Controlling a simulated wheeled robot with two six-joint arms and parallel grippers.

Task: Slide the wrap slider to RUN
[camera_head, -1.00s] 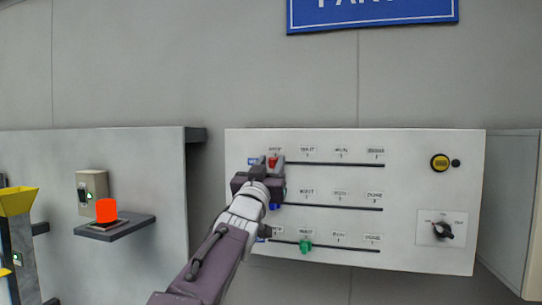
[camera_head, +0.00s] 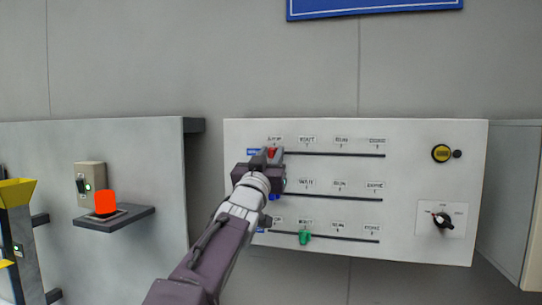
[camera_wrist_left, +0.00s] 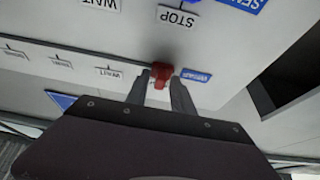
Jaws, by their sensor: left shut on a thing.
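The wrap slider is a red knob (camera_head: 272,152) at the left end of the top slot on the white panel (camera_head: 420,165). It sits under the leftmost label, and the RUN label (camera_head: 341,140) is farther right along that slot. My left gripper (camera_head: 271,158) is at the knob, coming from below. In the left wrist view, which shows the panel upside down, its two fingers are shut on the red knob (camera_wrist_left: 161,73), beside a blue WRAP label (camera_wrist_left: 197,75). My right gripper is not in view.
Below are a slot with a blue knob (camera_head: 274,197), partly hidden by my gripper, and a slot with a green knob (camera_head: 304,238). A yellow button (camera_head: 441,153) and a black rotary switch (camera_head: 443,220) are at right. The top slot right of the red knob is clear.

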